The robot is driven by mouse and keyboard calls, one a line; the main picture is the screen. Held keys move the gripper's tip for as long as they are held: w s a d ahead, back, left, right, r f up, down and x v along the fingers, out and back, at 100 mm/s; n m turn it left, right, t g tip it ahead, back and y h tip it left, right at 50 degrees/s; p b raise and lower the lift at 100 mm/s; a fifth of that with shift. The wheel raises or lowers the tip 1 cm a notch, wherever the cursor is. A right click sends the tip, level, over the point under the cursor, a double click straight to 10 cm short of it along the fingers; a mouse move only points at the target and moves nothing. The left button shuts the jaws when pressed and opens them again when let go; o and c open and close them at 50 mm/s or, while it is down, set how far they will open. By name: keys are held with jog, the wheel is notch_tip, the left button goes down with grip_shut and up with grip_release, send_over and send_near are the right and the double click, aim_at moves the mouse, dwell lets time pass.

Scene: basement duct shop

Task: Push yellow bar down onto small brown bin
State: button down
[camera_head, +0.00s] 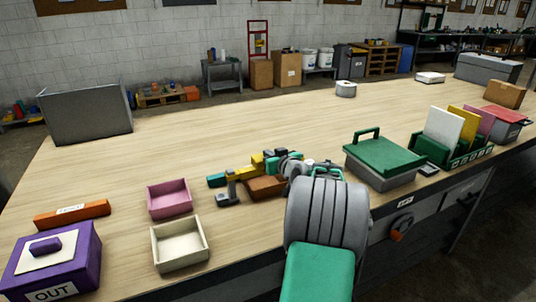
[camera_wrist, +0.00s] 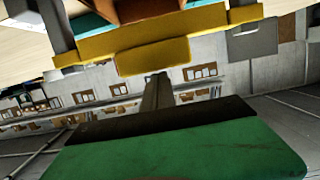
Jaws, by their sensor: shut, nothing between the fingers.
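The yellow bar (camera_head: 243,171) is at mid-table in the head view, held up by a grey post above and behind the small brown bin (camera_head: 265,189). The bin is open-topped and partly covered by my arm's end. In the head view my wrist hides the fingertips.
A pink bin (camera_head: 169,199) and a cream bin (camera_head: 181,246) stand to the left. A purple box (camera_head: 75,275) and an orange bar (camera_head: 72,214) are farther left. A green-lidded box (camera_head: 384,160) stands to the right. The table behind is mostly clear.

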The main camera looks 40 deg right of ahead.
notch_tip(320, 180, down, 4)
jog(key=b, duration=0.3)
jog(key=shift+b, duration=0.35)
